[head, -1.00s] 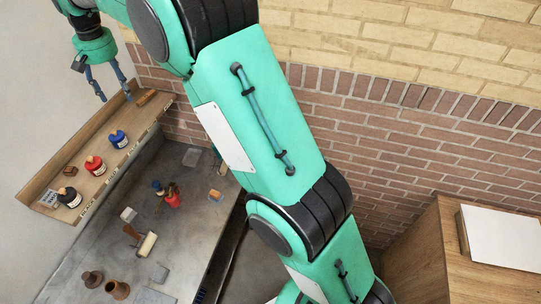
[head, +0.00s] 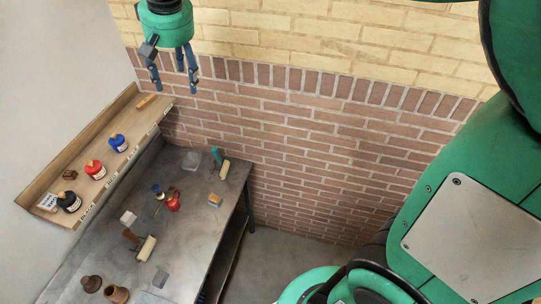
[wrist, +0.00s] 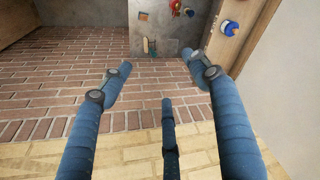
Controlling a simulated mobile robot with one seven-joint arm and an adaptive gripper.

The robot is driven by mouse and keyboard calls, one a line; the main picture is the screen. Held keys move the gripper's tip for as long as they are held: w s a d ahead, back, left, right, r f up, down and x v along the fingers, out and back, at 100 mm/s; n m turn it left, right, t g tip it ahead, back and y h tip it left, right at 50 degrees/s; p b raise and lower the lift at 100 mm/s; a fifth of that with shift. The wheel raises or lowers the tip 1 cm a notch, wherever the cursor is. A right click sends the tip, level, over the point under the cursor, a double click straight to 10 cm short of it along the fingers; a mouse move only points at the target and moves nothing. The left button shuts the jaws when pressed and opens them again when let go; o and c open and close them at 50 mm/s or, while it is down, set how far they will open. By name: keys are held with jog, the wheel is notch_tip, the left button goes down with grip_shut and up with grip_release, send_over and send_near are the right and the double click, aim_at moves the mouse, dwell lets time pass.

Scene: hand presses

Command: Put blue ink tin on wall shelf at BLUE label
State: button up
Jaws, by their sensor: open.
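The blue ink tin (head: 117,143) stands upright on the wooden wall shelf (head: 85,149), behind one of the front-edge labels. Its label's text is too small to read for certain. The tin also shows in the wrist view (wrist: 229,28), at the upper right. My gripper (head: 175,88) is open and empty, up in front of the brick wall, to the right of the shelf's far end and well apart from the tin. In the wrist view its spread fingers (wrist: 155,64) have nothing between them.
Below, the grey worktable (head: 196,240) bears another red container (head: 173,203), rollers and pots. Space around my gripper is clear.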

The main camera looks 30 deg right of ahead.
jog(key=s+d+f, duration=0.2)
jog(key=s+d, duration=0.1)
jog(key=s, duration=0.6)
jog(key=s+d+f+t, duration=0.1)
jog(key=s+d+f, duration=0.2)
jog(key=s, duration=0.7)
jog(key=s+d+f+t, duration=0.1)
jog(key=s+d+f, duration=0.2)
jog(key=s, duration=0.6)
jog(key=shift+s+d+f+m+h, duration=0.25)
jog(key=shift+s+d+m+h, duration=0.1)
jog(key=shift+d, duration=0.35)
notch_tip(320, 180, down, 21)
jog(key=b, duration=2.1)
